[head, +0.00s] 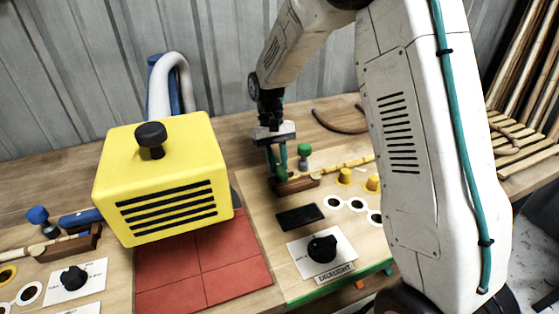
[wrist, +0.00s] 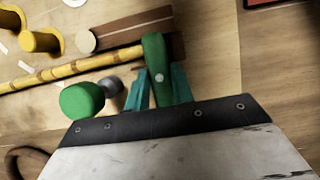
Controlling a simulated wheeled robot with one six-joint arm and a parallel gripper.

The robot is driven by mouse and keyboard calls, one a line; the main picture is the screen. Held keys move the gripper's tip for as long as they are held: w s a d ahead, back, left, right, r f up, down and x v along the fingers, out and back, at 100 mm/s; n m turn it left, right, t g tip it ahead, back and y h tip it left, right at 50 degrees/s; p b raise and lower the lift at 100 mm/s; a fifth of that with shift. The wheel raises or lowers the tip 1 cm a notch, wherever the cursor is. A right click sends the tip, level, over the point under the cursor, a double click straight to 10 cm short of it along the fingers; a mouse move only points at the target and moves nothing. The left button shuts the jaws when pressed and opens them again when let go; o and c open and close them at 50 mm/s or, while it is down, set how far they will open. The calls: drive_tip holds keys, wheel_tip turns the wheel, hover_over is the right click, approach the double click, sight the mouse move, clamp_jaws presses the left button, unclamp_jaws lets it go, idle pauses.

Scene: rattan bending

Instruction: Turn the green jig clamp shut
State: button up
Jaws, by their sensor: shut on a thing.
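The green jig clamp has a green lever (wrist: 154,62) with a pale pivot spot, and a round green knob on a grey stem (wrist: 82,100). The knob also shows in the head view (head: 304,150). My gripper (head: 277,168) points down at the clamp; in the wrist view its teal fingers (wrist: 158,85) stand on both sides of the lever and are shut on it. The lever lies across a jointed yellow rattan pole (wrist: 62,72) beside a brown wooden block (wrist: 140,32). The pole also shows in the head view (head: 350,163). My fingers partly hide the lever.
Yellow pegs (head: 345,176) stand right of the clamp. A black pad (head: 300,217) and a black dial (head: 322,248) marked DRAUGHT lie in front. A yellow vented box (head: 165,180) stands left, above red tiles (head: 205,270). A blue-knobbed clamp (head: 38,215) is far left.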

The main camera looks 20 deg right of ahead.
sight(279, 163)
drive_tip(key=shift+w+r, duration=0.1)
drive_tip(key=shift+w, duration=0.05)
drive_tip(key=o, duration=0.9)
drive_tip(key=shift+c, duration=0.2)
drive_tip(key=shift+o, duration=0.6)
drive_tip(key=v, duration=0.7)
drive_tip(key=shift+w+r, duration=0.1)
drive_tip(key=shift+r, duration=0.25)
drive_tip(key=s, duration=0.1)
drive_tip(key=s+f, duration=0.1)
drive_tip(key=s, duration=0.1)
drive_tip(key=shift+s+d, duration=0.1)
drive_tip(key=shift+d, duration=0.1)
drive_tip(key=s+d+r+t, duration=0.1)
drive_tip(key=s+r, duration=0.3)
drive_tip(key=s, duration=0.6)
drive_tip(key=s+d+r+t, duration=0.1)
drive_tip(key=s+r+t, duration=0.2)
drive_tip(key=s, duration=0.7)
drive_tip(key=s+d+r+t, duration=0.1)
drive_tip(key=s+r, duration=0.4)
drive_tip(key=s, duration=0.5)
drive_tip(key=shift+s+t, duration=0.3)
drive_tip(key=shift+t, duration=0.2)
